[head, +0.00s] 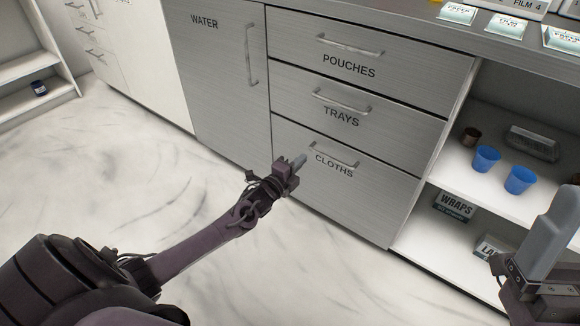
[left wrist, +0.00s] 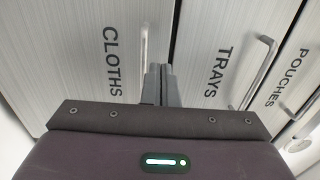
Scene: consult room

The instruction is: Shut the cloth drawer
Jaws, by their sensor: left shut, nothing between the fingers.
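The cloth drawer (head: 345,205), labelled CLOTHS, is the lowest of three stacked grey drawers. Its front looks level with the drawers above, and no open gap shows. Its bar handle (head: 335,155) is near the top edge. My left gripper (head: 299,161) is shut and empty, its tips close to the handle's left end; I cannot tell whether they touch. In the left wrist view, the shut fingers (left wrist: 160,84) point at the drawer front (left wrist: 75,65) and hide part of the handle. My right gripper (head: 553,238) is at the lower right, with its finger opening unclear.
Above are the TRAYS drawer (head: 370,108) and POUCHES drawer (head: 390,62). The WATER door (head: 220,85) is to the left. The marble floor in front is clear.

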